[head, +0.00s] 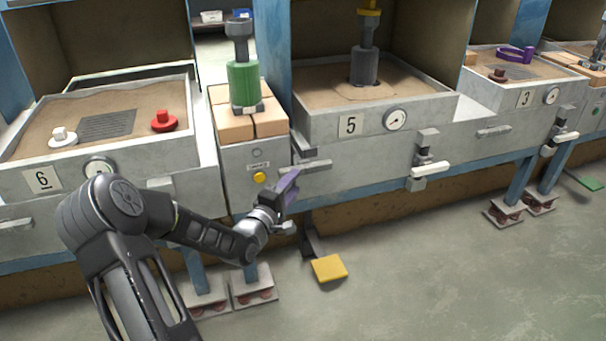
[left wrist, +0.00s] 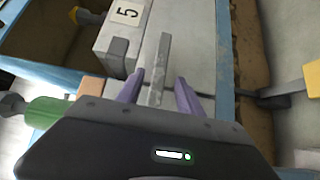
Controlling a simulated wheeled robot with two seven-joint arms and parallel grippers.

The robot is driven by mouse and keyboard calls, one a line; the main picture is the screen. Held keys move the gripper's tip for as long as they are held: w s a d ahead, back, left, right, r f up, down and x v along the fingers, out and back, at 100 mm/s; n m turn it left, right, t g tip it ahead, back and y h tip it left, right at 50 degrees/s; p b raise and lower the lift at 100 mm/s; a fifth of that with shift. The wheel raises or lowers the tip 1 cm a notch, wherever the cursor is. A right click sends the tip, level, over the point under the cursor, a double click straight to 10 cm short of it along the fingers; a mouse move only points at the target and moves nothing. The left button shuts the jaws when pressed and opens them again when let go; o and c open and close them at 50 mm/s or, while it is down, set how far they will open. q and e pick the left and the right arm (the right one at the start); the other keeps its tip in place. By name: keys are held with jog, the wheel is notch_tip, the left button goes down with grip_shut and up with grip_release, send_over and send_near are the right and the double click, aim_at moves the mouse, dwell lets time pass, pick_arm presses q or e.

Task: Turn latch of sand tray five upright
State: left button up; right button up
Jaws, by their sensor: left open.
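Sand tray five (head: 375,117) is a grey box of sand with a 5 label (head: 350,124) and a dial. A grey bar (head: 318,166) lies level on the left of the front below it. A fitting with a white handle (head: 430,170), also level, sits at the right. I cannot tell for certain which is the latch. My left gripper (head: 292,180) is open at the grey bar's left part. In the left wrist view its purple fingers (left wrist: 160,80) stand on either side of the grey bar (left wrist: 160,62), not closed on it. My right gripper is out of view.
A green-handled rammer (head: 243,84) stands on bricks left of the tray. A grey tool (head: 364,65) stands in the tray's sand. A yellow pedal (head: 328,268) sits low beneath the gripper. The floor in front is clear.

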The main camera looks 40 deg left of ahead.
aim_at(303, 172)
pick_arm(q)
jog(key=w, duration=0.2)
jog(key=w+b, duration=0.1)
jog(key=w, duration=0.1)
jog(key=w+a+b, duration=0.1)
jog(key=w, duration=0.1)
jog(key=shift+f, duration=0.1)
jog(key=shift+w+a, duration=0.1)
jog(key=shift+w, duration=0.15)
jog(key=shift+c, duration=0.5)
grip_shut()
dwell(0.6)
